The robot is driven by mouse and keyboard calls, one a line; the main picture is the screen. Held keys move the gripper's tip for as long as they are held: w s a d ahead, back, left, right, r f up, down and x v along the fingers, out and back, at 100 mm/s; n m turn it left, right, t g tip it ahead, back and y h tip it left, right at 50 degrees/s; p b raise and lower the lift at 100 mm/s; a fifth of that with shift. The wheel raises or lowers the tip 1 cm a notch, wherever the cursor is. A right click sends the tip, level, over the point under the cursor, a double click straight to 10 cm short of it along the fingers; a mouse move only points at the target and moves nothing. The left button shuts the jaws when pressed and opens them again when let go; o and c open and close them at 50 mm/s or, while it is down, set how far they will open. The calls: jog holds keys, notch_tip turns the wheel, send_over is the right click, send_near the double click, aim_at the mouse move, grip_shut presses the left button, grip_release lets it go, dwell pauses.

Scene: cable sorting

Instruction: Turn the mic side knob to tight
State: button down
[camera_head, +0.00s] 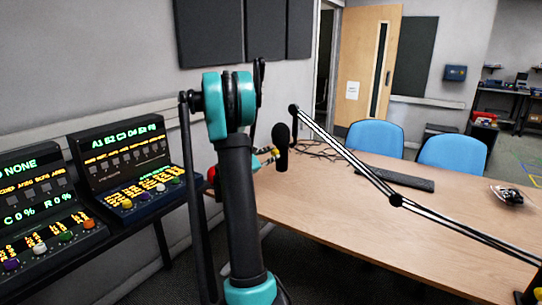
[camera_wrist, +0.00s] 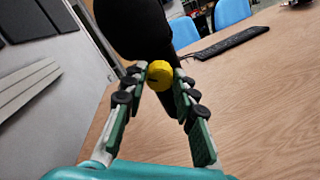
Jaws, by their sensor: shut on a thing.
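The black microphone (camera_head: 281,135) hangs from a jointed boom arm (camera_head: 345,152) over the left part of the desk. In the wrist view the microphone (camera_wrist: 133,28) fills the top centre, dark and close. Its yellow side knob (camera_wrist: 160,76) faces the wrist camera, with a small dark mark on its face. My gripper (camera_wrist: 161,80) has its two fingertips on either side of the knob and is shut on it. In the head view my gripper (camera_head: 266,158) is small and partly hidden behind my arm, beside the microphone's lower end.
The wooden desk (camera_head: 330,208) carries a black keyboard (camera_head: 396,178). Two blue chairs (camera_head: 376,137) stand behind it. Control panels with lit displays (camera_head: 125,160) stand on the left. The boom crosses the space right of the microphone. The desk's front middle is clear.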

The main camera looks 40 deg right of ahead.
jog(key=m, duration=0.5)
jog(key=shift+f+m, duration=0.1)
jog(key=shift+m, duration=0.2)
jog(key=m, duration=0.4)
jog(key=shift+s+m, duration=0.1)
jog(key=shift+m, duration=0.3)
jog(key=shift+f+m, duration=0.1)
jog(key=shift+m, duration=0.2)
jog(key=c, duration=1.2)
grip_release()
jog(key=v, duration=1.2)
